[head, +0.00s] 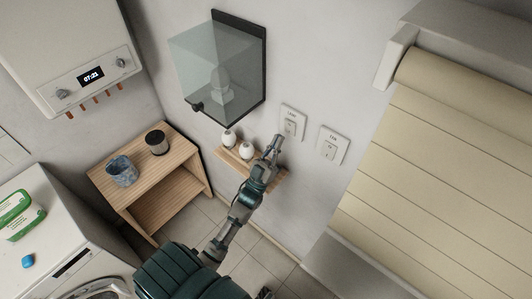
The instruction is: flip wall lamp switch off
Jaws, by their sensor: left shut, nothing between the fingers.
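Two white switch plates are on the grey wall. The left switch plate (292,122) is higher, and the right switch plate (332,146) is lower and to its right. Each has a small rocker and a label too small to read for certain. My left gripper (276,143) is shut and empty, with its tips just below and left of the left plate. I cannot tell whether the tips touch the wall or plate. Rocker positions are too small to tell. No wall lamp can be clearly picked out. My right gripper is not in view.
A glass-fronted case (218,75) hangs above left of the switches. A small wooden shelf (233,160) with two white vases (229,138) lies below, behind my left arm. A wooden cabinet (115,183) stands at left.

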